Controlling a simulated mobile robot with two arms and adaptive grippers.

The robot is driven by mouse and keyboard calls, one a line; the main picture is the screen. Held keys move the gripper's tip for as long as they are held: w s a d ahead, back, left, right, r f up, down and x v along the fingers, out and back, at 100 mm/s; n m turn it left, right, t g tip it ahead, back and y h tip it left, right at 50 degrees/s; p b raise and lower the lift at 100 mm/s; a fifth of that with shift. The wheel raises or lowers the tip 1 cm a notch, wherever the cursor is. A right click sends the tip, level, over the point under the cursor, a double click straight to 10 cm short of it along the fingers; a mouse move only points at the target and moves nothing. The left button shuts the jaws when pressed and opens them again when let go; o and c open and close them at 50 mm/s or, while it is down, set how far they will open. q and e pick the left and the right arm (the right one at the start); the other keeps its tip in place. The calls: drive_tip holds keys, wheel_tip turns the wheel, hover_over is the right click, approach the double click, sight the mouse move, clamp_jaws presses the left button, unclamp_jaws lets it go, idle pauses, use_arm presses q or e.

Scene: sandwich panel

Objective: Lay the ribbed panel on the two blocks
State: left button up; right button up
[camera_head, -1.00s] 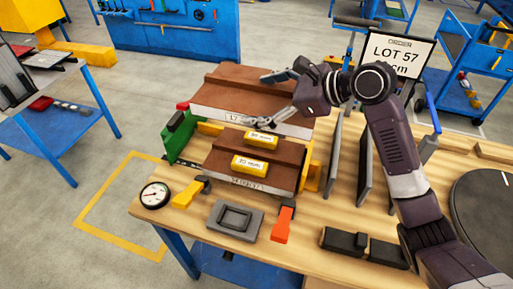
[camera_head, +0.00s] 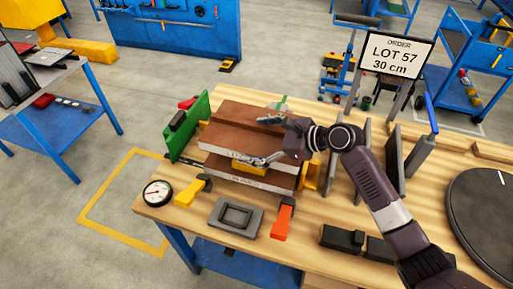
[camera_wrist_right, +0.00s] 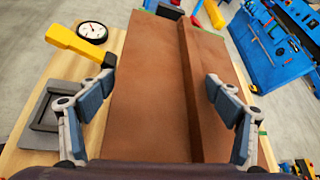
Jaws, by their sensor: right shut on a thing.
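The brown ribbed panel (camera_head: 240,118) has a raised rib along its top and a pale front edge. It lies over the lower panel (camera_head: 245,182), covering most of it. One yellow block (camera_head: 248,168) shows partly under its front edge; the other block is hidden. I cannot tell whether the panel touches the blocks. My right gripper (camera_head: 265,143) is shut on the ribbed panel, with one finger toward the far edge and one at the front edge. The right wrist view shows the ribbed panel (camera_wrist_right: 150,90) between the fingers (camera_wrist_right: 160,105). My left gripper is not in view.
A green stop plate (camera_head: 188,128) stands left of the panels. A round gauge (camera_head: 157,193), yellow clamp (camera_head: 190,193), grey tray (camera_head: 233,215) and orange clamp (camera_head: 283,220) lie in front. Grey upright plates (camera_head: 395,155) stand at right. An order sign (camera_head: 395,55) stands behind.

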drive_tip(key=shift+f, duration=1.95)
drive_tip(key=shift+f, duration=0.1)
drive_tip(key=shift+f, duration=0.25)
drive_tip(key=o, duration=2)
drive_tip(key=shift+f, duration=0.1)
drive_tip(key=shift+r, duration=0.3)
drive_tip(key=b+v, duration=0.1)
drive_tip(key=v, duration=1.1)
drive_tip(key=shift+b, duration=0.3)
